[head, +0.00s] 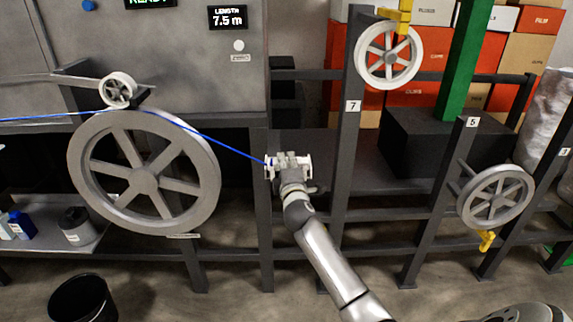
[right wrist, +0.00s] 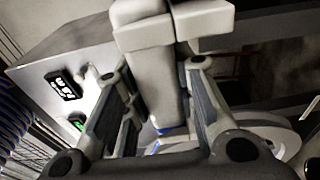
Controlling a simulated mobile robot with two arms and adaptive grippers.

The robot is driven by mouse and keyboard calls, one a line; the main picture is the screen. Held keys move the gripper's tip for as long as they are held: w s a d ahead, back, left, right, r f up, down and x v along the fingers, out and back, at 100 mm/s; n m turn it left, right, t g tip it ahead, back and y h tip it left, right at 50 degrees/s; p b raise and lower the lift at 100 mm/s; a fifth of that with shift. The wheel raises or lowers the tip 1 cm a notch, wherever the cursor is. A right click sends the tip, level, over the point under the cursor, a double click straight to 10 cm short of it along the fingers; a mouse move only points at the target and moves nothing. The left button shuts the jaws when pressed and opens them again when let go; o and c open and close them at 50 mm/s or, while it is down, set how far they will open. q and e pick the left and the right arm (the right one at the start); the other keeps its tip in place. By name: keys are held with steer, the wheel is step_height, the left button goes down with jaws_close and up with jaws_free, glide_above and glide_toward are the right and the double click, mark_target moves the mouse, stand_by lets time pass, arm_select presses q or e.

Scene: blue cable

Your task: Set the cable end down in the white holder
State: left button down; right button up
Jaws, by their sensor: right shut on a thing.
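The blue cable (head: 228,147) comes in from the left, passes over the large grey wheel (head: 75,160) and runs taut down to my right gripper (head: 289,161). In the right wrist view the gripper (right wrist: 155,100) is shut on a pale, blocky cable end (right wrist: 152,75), with a finger on either side and a bit of blue (right wrist: 156,147) below it. White parts (head: 269,168) show beside the gripper in the head view, by a dark post; I cannot tell whether they belong to the holder or the cable end. My left gripper is out of view.
A small pulley (head: 118,90) sits above the large wheel. Post 7 (head: 352,140) stands just right of my gripper and carries a white wheel (head: 366,62). Another wheel (head: 466,205) hangs by post 5. A black bucket (head: 60,300) stands lower left.

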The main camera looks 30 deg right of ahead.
steer(key=o, duration=1)
steer(key=shift+f, duration=0.1)
steer(key=v, duration=1.2)
steer(key=s+a+f+m+g+y, duration=0.1)
steer(key=a+f+g+y, duration=0.1)
steer(key=f, duration=0.9)
steer(key=s+a+f+g+y, duration=0.1)
steer(key=a+f+g, duration=0.1)
steer(key=f, duration=0.9)
steer(key=s+a+f+m+g+y, duration=0.15)
steer(key=s+f, duration=0.25)
steer(key=f, duration=0.5)
steer(key=s+a+f+m+g+y, duration=0.15)
steer(key=s+f, duration=0.25)
steer(key=f, duration=0.4)
steer(key=s+a+f+m+g+y, duration=0.1)
steer(key=s+a+f+g, duration=0.1)
steer(key=s+f, duration=0.7)
steer(key=s+a+f+m+g, duration=0.2)
steer(key=s+a+f, duration=0.1)
steer(key=s+f, duration=0.65)
steer(key=s+f+m+g, duration=0.1)
steer(key=s, duration=0.6)
steer(key=s+a+f+m+g, duration=0.1)
steer(key=s+f, duration=0.1)
steer(key=s, duration=0.5)
steer(key=s+a+f+m+g, duration=0.1)
steer(key=s+f+g, duration=0.1)
steer(key=s, duration=0.6)
steer(key=shift+y, duration=0.4)
